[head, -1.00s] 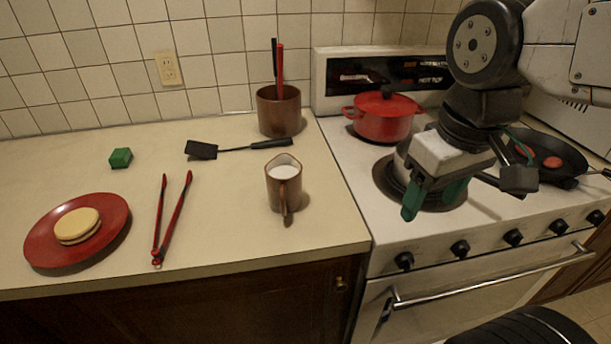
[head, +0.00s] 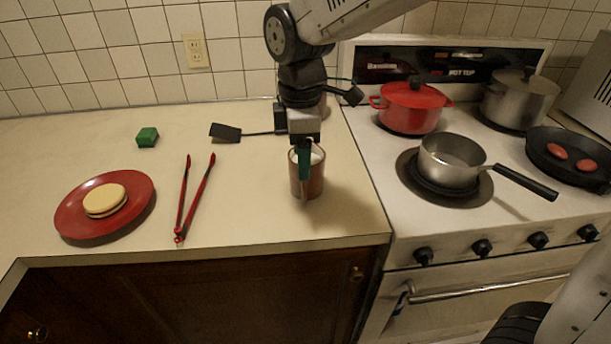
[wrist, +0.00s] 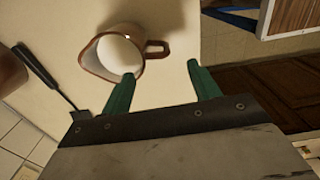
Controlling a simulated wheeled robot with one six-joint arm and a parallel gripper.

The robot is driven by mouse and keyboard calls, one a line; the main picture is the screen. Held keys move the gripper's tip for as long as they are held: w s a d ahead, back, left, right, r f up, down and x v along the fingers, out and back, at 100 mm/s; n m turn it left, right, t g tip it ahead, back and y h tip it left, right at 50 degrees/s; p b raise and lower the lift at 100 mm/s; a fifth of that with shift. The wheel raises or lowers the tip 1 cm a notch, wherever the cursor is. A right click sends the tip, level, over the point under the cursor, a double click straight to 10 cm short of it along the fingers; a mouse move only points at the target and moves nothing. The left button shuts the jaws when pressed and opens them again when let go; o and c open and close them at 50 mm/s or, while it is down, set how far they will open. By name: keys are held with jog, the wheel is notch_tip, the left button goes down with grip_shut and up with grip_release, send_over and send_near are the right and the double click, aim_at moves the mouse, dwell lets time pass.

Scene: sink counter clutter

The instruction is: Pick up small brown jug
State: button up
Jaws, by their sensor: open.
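The small brown jug (head: 311,184) stands upright on the counter near its right front edge, with something white inside. In the wrist view the jug (wrist: 90,57) lies just beyond my fingertips, mostly off the left finger, with its handle (wrist: 157,49) pointing right. My gripper (head: 304,170) is above the jug in the head view and covers part of its rim. In the wrist view my gripper (wrist: 165,72) has its green fingers spread apart with nothing between them.
Red tongs (head: 194,200), a red plate (head: 140,207) with a round sandwich-like item, a green block (head: 147,137) and a black spatula (head: 226,132) lie left. The stove on the right holds a red pot (head: 410,110), a saucepan (head: 447,172) and a frying pan (head: 548,140).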

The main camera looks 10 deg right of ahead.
jog(key=f, duration=0.4)
jog(key=shift+d+f, duration=0.2)
jog(key=shift+f, duration=0.2)
jog(key=c, duration=1.3)
jog(key=shift+o, duration=0.2)
jog(key=shift+w+r, duration=0.1)
